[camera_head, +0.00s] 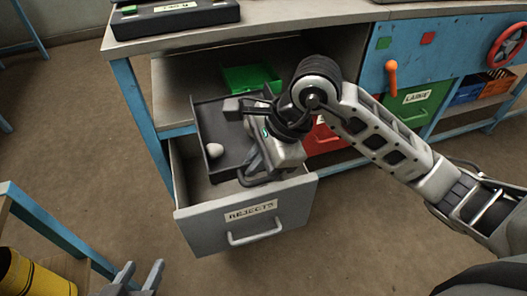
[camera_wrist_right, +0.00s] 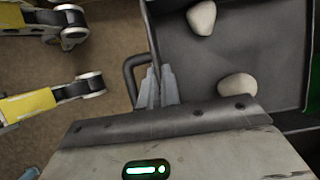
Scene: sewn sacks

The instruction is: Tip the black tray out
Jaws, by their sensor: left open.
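The black tray (camera_head: 222,128) is above the open grey drawer labelled REJECTS (camera_head: 245,215), overlapping its back part. A pale stone (camera_head: 214,150) lies in it. The right wrist view shows the tray (camera_wrist_right: 200,62) with two pale stones, one near the top (camera_wrist_right: 201,18) and one lower (camera_wrist_right: 237,86). My right gripper (camera_wrist_right: 158,86) has its fingers close together at the tray's edge beside its dark loop handle (camera_wrist_right: 131,80), apparently gripping there. In the head view the right wrist hides part of the tray. My left gripper (camera_head: 140,275) is open and empty at the bottom left.
A green tray (camera_head: 250,77) sits on the shelf behind. A red drawer (camera_head: 325,138) and a green drawer labelled LARGE (camera_head: 415,103) are to the right. A yellow bin (camera_head: 35,277) stands at the lower left. The floor left of the drawer is clear.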

